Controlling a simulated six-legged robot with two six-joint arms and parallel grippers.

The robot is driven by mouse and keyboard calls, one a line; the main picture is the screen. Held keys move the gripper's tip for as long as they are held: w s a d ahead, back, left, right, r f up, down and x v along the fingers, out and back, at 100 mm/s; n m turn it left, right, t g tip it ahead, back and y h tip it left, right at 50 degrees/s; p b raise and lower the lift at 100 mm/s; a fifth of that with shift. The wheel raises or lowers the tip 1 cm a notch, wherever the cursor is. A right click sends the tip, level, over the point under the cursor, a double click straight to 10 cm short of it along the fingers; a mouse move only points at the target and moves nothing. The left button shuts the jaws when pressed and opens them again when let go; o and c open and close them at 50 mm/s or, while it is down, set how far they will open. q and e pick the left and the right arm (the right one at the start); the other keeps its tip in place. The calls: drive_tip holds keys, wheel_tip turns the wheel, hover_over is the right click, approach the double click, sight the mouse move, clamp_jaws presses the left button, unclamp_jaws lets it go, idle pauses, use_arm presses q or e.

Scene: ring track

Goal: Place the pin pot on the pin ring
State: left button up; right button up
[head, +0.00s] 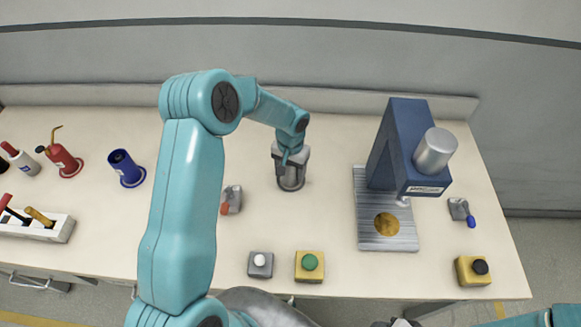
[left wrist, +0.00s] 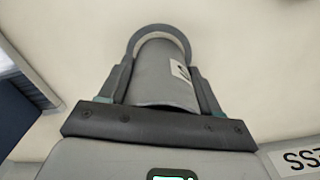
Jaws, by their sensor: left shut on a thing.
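The pin pot (head: 292,176) is a grey metal cylinder with a small white label, standing near the back middle of the table. My left gripper (head: 290,158) reaches down over it and is shut on it. In the left wrist view the pot (left wrist: 162,78) lies between the two fingers. A grey ring (left wrist: 134,40) shows around the pot's far end there; it looks like the pin ring on the table. In the head view a dark rim (head: 291,188) surrounds the pot's foot. I cannot tell whether the pot rests fully on it. My right gripper is not in view.
A blue press (head: 396,145) with a ribbed metal plate (head: 370,238) stands to the right. A small red-handled clamp (head: 232,198) is left of the pot. Button boxes (head: 309,265) line the front. A blue can (head: 126,168) and a red oil can (head: 64,160) stand left.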

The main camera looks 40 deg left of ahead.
use_arm(q)
drive_tip(key=shift+d, duration=0.1)
drive_tip(key=shift+f+b, duration=0.15)
drive_tip(key=shift+b, duration=0.15)
drive_tip(key=o, duration=1)
drive_tip(key=shift+o, duration=0.2)
drive_tip(key=shift+r+p, duration=0.35)
drive_tip(key=shift+p, duration=0.1)
wheel_tip(320, 180, up, 11)
drive_tip(key=shift+f+b, duration=0.1)
drive_tip(key=shift+b, duration=0.8)
drive_tip(key=shift+r, duration=0.45)
